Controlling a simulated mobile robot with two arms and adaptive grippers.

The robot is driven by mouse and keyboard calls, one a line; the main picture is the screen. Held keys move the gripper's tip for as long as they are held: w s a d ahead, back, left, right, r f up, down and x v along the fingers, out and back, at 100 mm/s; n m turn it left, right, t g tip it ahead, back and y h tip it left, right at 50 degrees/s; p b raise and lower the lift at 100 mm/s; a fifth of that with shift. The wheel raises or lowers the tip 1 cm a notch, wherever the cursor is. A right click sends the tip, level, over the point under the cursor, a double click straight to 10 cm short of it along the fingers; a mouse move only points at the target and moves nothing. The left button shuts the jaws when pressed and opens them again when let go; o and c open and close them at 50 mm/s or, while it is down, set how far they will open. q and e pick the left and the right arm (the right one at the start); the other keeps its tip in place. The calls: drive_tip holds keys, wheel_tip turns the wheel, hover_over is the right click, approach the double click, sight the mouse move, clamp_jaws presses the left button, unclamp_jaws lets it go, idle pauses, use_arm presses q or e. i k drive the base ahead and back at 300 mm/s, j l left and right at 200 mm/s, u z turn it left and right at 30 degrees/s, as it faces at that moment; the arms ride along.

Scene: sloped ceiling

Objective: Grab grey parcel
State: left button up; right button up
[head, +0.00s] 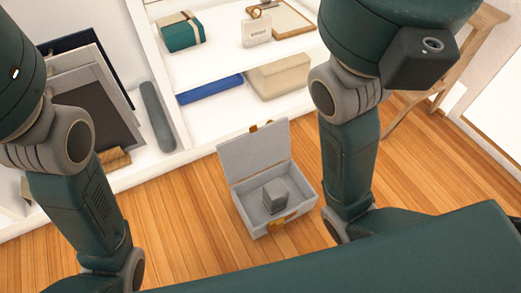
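The grey parcel (274,195) looks like a small grey block. It sits inside an open light grey box (247,221) on the wooden floor, with the box's lid (253,152) raised at the back. The box has gold-coloured fittings at its front and on the lid's top edge. My two arms come down at the left and right of the view, and the box stands between them. Neither gripper shows; both are outside the view or hidden by my body at the bottom.
White shelves (233,77) behind the box hold a green gift box (182,36), a blue item (211,89) and a beige box (281,77). Dark panels (88,110) lean at the left. A wooden stand (468,44) is at the right. Floor (185,220) left of the box is clear.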

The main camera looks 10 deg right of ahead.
sight(275, 193)
drive_tip(key=j+z, duration=0.15)
drive_tip(key=z, duration=0.55)
